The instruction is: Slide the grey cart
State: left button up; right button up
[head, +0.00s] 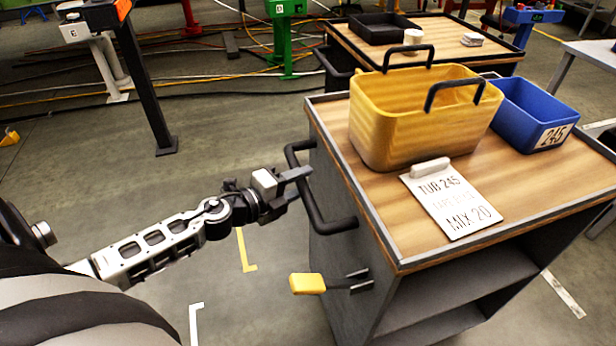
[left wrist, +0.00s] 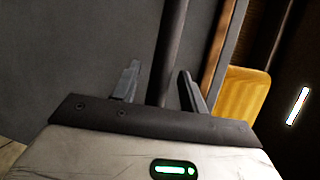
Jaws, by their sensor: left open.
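The grey cart (head: 345,243) with a wood-look top stands at the right in the head view. A black bar handle (head: 318,205) is fixed to its left side. My left gripper (head: 300,175) is at this handle. In the left wrist view the open fingers (left wrist: 158,88) stand on either side of the handle bar (left wrist: 172,50), with the cart's grey side panel (left wrist: 70,50) behind. Whether a finger touches the bar cannot be told. A yellow pedal (head: 307,284) sticks out low on the same side. My right gripper is not in view.
On the cart top are a yellow tub (head: 415,120), a blue bin (head: 535,112) and a label sheet (head: 450,203). A second cart (head: 455,40) stands close behind. Floor marks (head: 243,250) lie left of the cart. Cables (head: 215,75) cross the floor at the back.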

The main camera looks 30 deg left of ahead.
pick_arm(q)
jog(key=shift+x, duration=1.45)
jog(key=shift+c, duration=0.3)
grip_shut()
jog(key=shift+s, duration=0.1)
